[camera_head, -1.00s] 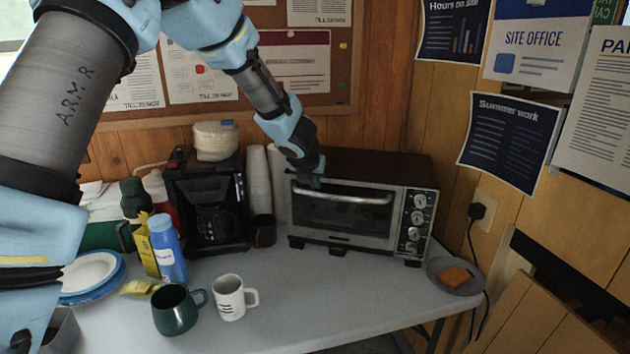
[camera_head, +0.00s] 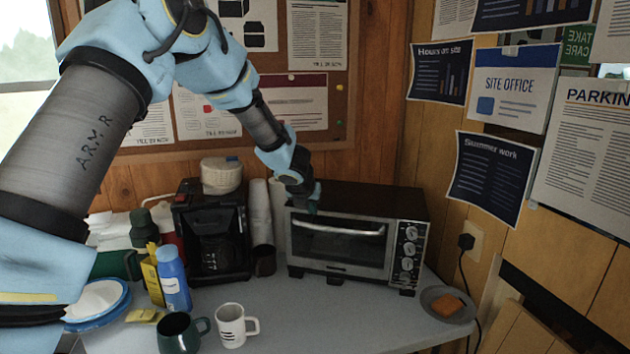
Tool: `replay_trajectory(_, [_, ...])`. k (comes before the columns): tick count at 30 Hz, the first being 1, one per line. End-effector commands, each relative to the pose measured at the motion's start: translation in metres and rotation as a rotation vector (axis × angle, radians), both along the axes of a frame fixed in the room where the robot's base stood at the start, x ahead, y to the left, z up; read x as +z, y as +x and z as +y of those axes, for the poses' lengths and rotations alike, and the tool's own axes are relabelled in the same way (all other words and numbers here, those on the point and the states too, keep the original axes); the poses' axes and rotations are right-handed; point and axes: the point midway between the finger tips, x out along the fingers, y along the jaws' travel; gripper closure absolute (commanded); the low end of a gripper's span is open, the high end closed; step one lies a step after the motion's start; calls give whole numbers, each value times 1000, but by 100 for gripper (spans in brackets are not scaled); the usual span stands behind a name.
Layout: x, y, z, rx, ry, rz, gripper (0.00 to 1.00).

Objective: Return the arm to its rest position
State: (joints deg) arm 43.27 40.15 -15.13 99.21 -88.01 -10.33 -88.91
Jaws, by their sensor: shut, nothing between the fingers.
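My arm reaches in from the left of the head view, across the pinboard, and down toward the toaster oven. My gripper (camera_head: 311,206) is at the top left front edge of the toaster oven (camera_head: 411,205), near the left end of its door handle. It is small and partly hidden by my wrist, so I cannot tell whether it touches the oven. It is shut with nothing held. The oven door is shut.
A coffee maker (camera_head: 237,272) and stacked cups (camera_head: 261,212) stand left of the oven. A blue bottle (camera_head: 173,281), a green mug (camera_head: 178,334), a white mug (camera_head: 231,327) and plates (camera_head: 117,309) are at the front left. A grey plate (camera_head: 434,306) holds toast (camera_head: 447,305) at right.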

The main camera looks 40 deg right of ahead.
Motion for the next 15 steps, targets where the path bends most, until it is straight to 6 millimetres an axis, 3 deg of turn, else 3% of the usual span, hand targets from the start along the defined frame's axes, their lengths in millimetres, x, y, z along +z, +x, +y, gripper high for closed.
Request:
replay_trajectory(1, [12, 3, -4, 1, -1, 0, 100])
replay_trajectory(6, [31, 13, -15, 3, -2, 0, 100])
replay_trajectory(15, [46, 24, -28, 2, -1, 0, 100])
